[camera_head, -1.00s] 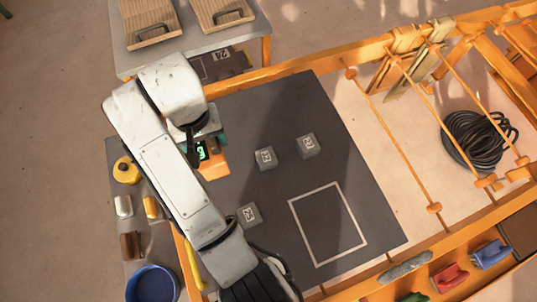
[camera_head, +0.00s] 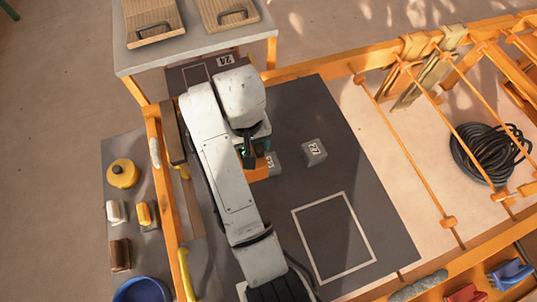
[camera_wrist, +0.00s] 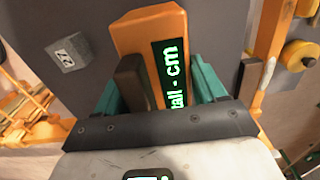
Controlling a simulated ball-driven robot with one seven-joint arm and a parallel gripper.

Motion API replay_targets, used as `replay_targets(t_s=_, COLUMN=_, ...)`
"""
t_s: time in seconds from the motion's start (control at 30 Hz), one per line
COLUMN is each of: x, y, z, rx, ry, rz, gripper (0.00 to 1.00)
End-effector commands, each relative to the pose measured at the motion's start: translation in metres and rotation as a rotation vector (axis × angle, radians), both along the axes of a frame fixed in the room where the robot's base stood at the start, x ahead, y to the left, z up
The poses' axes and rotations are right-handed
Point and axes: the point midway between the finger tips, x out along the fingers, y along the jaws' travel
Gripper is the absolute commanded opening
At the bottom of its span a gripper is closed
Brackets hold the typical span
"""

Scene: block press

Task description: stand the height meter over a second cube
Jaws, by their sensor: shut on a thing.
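My gripper (camera_wrist: 163,85) is shut on the height meter (camera_wrist: 148,35), an orange body with a dark panel and green lettering in the wrist view. In the head view the meter's orange side (camera_head: 259,172) shows below my gripper (camera_head: 254,148). A grey cube (camera_head: 272,164) is partly hidden right beside or behind the meter; I cannot tell whether they touch. A second grey cube with a number label (camera_head: 315,152) stands apart to the right. A labelled grey cube (camera_wrist: 67,53) shows left of the meter in the wrist view.
A white square outline (camera_head: 373,262) is empty on the dark mat. A yellow round item (camera_head: 122,173), small blocks and a blue bowl (camera_head: 145,292) lie at left. Orange rails (camera_head: 405,150) and a black cable coil (camera_head: 492,153) are at right.

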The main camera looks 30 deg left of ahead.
Motion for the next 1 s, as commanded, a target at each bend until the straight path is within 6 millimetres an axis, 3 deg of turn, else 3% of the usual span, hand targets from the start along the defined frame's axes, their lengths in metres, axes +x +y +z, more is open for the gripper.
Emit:
replay_targets(t_s=0.1, x=0.013, y=-0.013, z=-0.021, rx=-0.003, ry=0.001, rz=-0.003, gripper=0.18)
replay_targets(t_s=0.3, x=0.028, y=-0.025, z=-0.044, rx=-0.001, ry=-0.001, rz=-0.002, gripper=0.18)
replay_targets(t_s=0.47, x=0.033, y=-0.029, z=-0.052, rx=0.000, ry=-0.001, rz=0.000, gripper=0.18)
replay_targets(t_s=0.7, x=0.036, y=-0.033, z=-0.083, rx=-0.001, ry=0.001, rz=0.000, gripper=0.18)
replay_targets(t_s=1.0, x=0.037, y=-0.032, z=-0.089, rx=0.001, ry=-0.002, rz=0.000, gripper=0.18)
